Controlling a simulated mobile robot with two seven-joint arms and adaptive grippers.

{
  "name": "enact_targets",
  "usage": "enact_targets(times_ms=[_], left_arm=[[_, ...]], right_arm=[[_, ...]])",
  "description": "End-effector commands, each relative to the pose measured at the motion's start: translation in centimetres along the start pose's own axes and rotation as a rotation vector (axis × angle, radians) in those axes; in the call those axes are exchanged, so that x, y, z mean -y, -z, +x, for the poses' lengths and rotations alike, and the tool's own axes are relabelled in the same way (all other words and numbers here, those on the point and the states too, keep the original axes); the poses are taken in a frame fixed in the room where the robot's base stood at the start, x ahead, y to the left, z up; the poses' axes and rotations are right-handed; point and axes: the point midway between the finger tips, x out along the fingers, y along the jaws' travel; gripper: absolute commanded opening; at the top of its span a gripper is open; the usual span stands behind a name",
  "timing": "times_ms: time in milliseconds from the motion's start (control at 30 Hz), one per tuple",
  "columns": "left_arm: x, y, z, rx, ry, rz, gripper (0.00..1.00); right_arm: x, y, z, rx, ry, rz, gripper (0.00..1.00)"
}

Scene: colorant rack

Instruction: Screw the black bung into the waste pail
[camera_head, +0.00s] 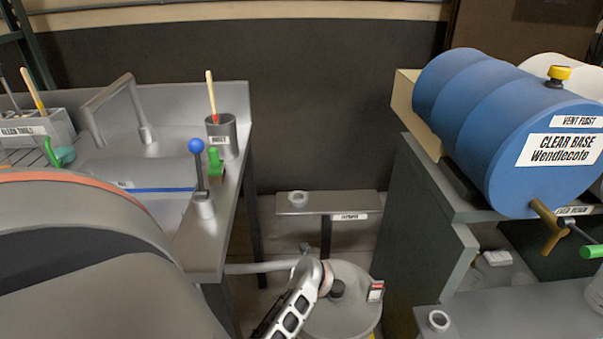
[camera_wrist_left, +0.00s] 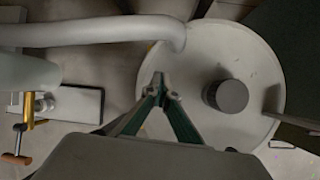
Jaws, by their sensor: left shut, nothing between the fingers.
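The waste pail (camera_head: 350,318) stands low between the two benches, with a round grey lid that also fills the right of the left wrist view (camera_wrist_left: 215,130). The black bung (camera_head: 337,289) stands upright on the lid; it shows as a dark round cap in the left wrist view (camera_wrist_left: 231,96). I cannot tell how deep its thread sits. My left gripper (camera_wrist_left: 162,88) is shut and empty over the lid, its tips to the left of the bung and apart from it in the picture. My right gripper is not in view.
A grey pipe (camera_head: 262,267) runs from the left to the pail's rim. A low shelf (camera_head: 325,203) carries a ring. A metal bench (camera_head: 215,255) stands left. A dark cabinet (camera_head: 425,235) and blue drum (camera_head: 470,110) stand right, close to the pail.

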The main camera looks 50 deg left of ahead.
Motion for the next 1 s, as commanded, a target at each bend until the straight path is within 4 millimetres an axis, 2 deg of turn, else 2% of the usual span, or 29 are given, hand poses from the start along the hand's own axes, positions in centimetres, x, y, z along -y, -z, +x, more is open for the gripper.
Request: enact_targets(times_ms=[33, 600, 1000], left_arm=[[5.1, 6.8, -2.1, -0.108, 0.099, -0.01, 0.0], [1.6, 8.6, -2.5, -0.07, 0.279, 0.375, 0.0], [1.3, 8.9, -2.4, -0.064, 0.306, 0.432, 0.0]], right_arm=[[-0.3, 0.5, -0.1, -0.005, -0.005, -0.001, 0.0], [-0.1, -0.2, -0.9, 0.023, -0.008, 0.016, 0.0], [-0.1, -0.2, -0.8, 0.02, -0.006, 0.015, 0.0]])
